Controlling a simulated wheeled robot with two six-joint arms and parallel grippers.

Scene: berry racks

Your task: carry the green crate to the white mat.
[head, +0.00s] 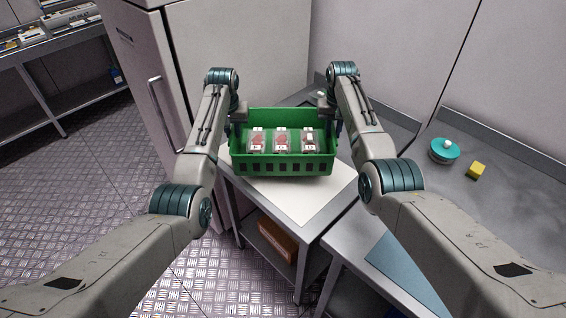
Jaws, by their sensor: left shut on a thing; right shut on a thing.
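The green crate (283,168) is in the middle of the head view, level, with 3 clear punnets of red fruit (282,140) in a row inside. My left gripper (238,117) is shut on the crate's left end. My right gripper (328,117) is shut on its right end; both fingertips are partly hidden. The white mat (300,200) lies on the small metal table, under and in front of the crate. I cannot tell whether the crate touches the mat or hangs just above it.
A tall grey cabinet (240,50) stands behind on the left. On the right metal counter (440,210) are a teal round object (444,152), a yellow block (476,170) and a blue mat (405,272). A brown box (278,238) sits on the table's lower shelf. The floor at left is clear.

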